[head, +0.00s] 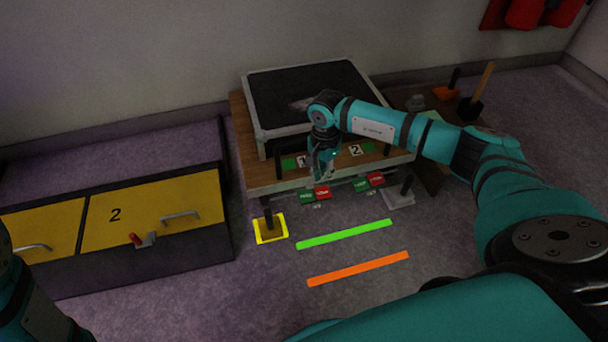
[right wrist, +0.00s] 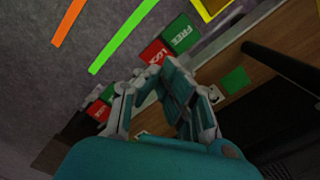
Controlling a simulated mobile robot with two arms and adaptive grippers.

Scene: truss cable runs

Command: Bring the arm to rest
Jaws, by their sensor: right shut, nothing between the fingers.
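My right arm (head: 372,125) is teal and reaches in from the right over the wooden table (head: 262,186). My right gripper (head: 321,172) points down at the table's front edge, by the left number label. It is shut and empty. In the right wrist view the gripper (right wrist: 152,82) shows in front of the red and green signs (right wrist: 170,45), which hang under the table edge; I cannot tell whether it touches anything. Part of my left arm (head: 30,305) shows at the lower left of the head view, but its gripper is out of view.
A grey-rimmed black-topped box (head: 315,90) stands on the table behind the gripper. A yellow-fronted cabinet (head: 140,215) stands at left. A yellow-framed square (head: 270,228), a green strip (head: 345,234) and an orange strip (head: 358,269) lie on the floor. A shovel (head: 476,92) stands at right.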

